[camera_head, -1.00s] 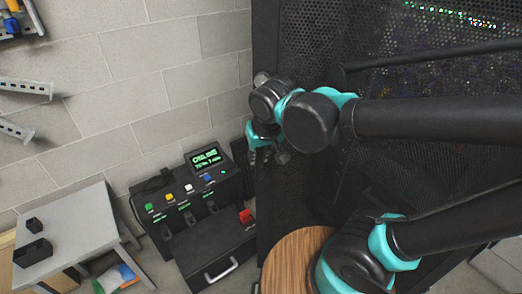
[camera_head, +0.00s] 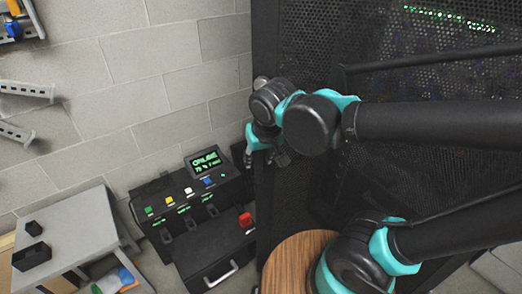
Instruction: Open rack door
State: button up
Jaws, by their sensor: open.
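The rack (camera_head: 300,45) is tall and black, filling the right half of the view. A dark perforated mesh door (camera_head: 410,175) shows behind and below my arm. A dark bar crosses the mesh above the arm; I cannot tell whether the door stands ajar. My gripper (camera_head: 264,158) is at the rack's left edge, pointing down, with its fingers apart. It is partly hidden by my wrist, and I cannot tell whether it touches the door. No door handle is clearly visible.
A black console (camera_head: 190,200) with coloured buttons, a green-lit screen and a drawer stands left of the rack. A grey table (camera_head: 70,235) is at the lower left. A round wooden top (camera_head: 292,262) sits below my arm. A block wall is behind.

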jog(key=v, duration=1.1)
jog(key=shift+r, duration=0.3)
jog(key=shift+s, duration=0.1)
